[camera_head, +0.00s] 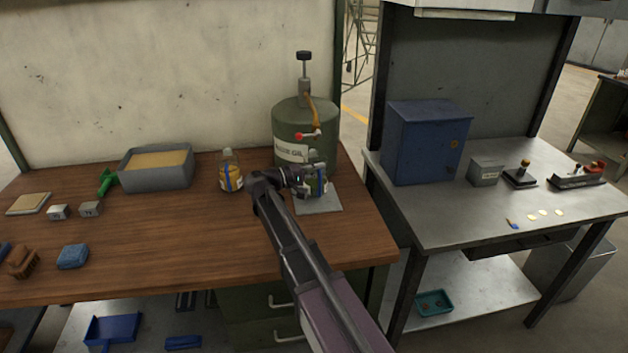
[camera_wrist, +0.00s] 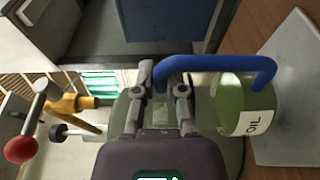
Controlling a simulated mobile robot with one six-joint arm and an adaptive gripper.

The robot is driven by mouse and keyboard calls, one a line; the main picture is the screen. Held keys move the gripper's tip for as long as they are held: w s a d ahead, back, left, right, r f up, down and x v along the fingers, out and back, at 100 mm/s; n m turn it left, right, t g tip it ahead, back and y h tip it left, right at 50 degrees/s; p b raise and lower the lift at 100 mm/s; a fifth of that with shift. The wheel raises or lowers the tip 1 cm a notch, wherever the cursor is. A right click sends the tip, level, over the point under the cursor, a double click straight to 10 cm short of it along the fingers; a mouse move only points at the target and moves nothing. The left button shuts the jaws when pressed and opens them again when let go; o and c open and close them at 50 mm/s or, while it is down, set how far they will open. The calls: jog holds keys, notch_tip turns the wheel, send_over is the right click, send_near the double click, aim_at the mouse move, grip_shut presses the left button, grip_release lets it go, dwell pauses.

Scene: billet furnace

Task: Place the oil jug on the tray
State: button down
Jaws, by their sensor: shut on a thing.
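The oil jug (camera_head: 319,188) is a small clear container with a blue handle and a white label. In the wrist view the jug (camera_wrist: 232,92) shows at the right, with "OIL" on the label and the blue handle (camera_wrist: 215,63) running to my fingers. My gripper (camera_head: 301,183), also in the wrist view (camera_wrist: 161,82), is shut on that handle. A flat grey square plate, seemingly the tray (camera_head: 328,208), lies under the jug on the wooden bench; it shows in the wrist view (camera_wrist: 292,100). I cannot tell whether the jug touches it. My gripper partly hides the jug in the head view.
A green waste oil drum (camera_head: 292,118) with a tap stands right behind the jug. A similar bottle (camera_head: 231,178) stands to the left. A sand-filled grey box (camera_head: 156,180) sits further left. A metal table (camera_head: 450,215) stands right.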

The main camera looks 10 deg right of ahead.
jog(key=shift+f+b, duration=0.75)
jog(key=shift+f, duration=0.4)
jog(key=c, duration=0.7)
grip_release()
jog(key=shift+r, duration=0.2)
jog(key=v, duration=1.2)
jog(key=shift+f, duration=0.15)
